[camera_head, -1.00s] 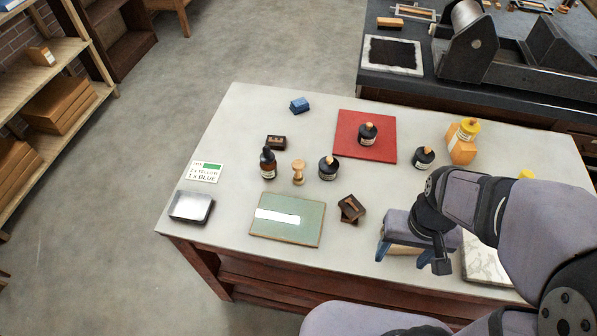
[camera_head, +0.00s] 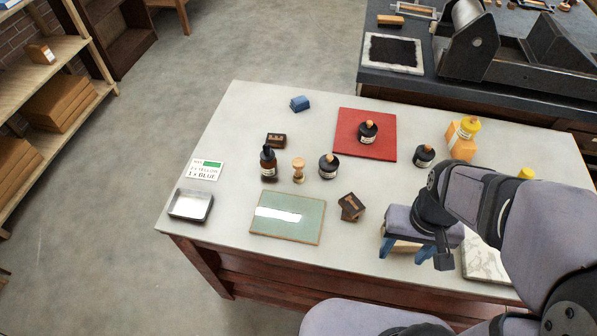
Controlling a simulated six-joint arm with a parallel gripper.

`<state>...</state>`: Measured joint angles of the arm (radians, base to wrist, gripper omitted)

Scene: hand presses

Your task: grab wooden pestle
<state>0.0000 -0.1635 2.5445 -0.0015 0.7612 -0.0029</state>
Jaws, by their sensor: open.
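The wooden pestle (camera_head: 298,170) stands upright on the pale table, left of centre, a small light-wood piece with a wide head and foot. It is between a dark dropper bottle (camera_head: 268,163) and a black ink jar (camera_head: 328,166). My gripper (camera_head: 403,249) is at the front right of the table, with its blue fingers apart and pointing down. It is well to the right of and nearer than the pestle, not touching it. A light wooden block (camera_head: 404,245) shows partly behind and between the fingers; whether they touch it I cannot tell.
A green glass slab (camera_head: 288,232), dark wooden blocks (camera_head: 350,207) and a metal tin (camera_head: 191,205) lie in front. A red mat (camera_head: 350,141) bears another jar (camera_head: 368,132). A dark block (camera_head: 276,140) and a blue block (camera_head: 300,104) lie behind. A marble slab (camera_head: 484,263) is at right.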

